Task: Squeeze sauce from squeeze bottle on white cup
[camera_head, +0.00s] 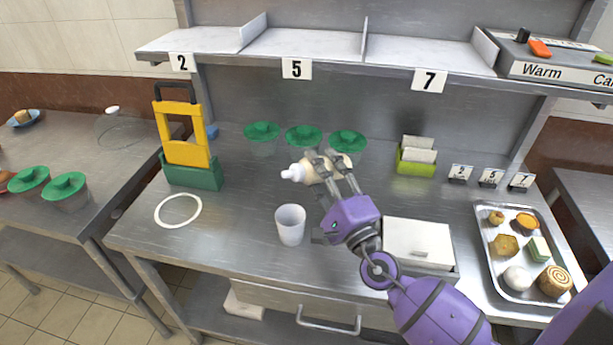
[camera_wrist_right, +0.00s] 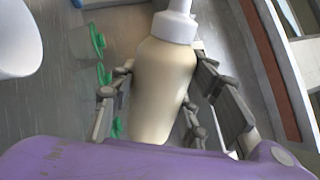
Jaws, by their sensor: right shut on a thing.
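My right gripper (camera_head: 334,174) is shut on a cream-coloured squeeze bottle (camera_head: 309,172) with a white nozzle. The bottle is held tilted on its side above the table, its nozzle pointing left in the head view. In the right wrist view the bottle (camera_wrist_right: 163,85) sits between the fingers of my right gripper (camera_wrist_right: 163,100). A white cup (camera_head: 290,226) stands upright on the table, below and a little left of the bottle, apart from it. The cup (camera_wrist_right: 18,40) also shows at the left edge of the right wrist view. My left gripper is not in view.
Several green-lidded containers (camera_head: 262,131) stand behind the bottle. A yellow and green holder (camera_head: 188,140) and a white ring (camera_head: 178,210) are on the left. A white box (camera_head: 418,240) and a food tray (camera_head: 500,270) are on the right.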

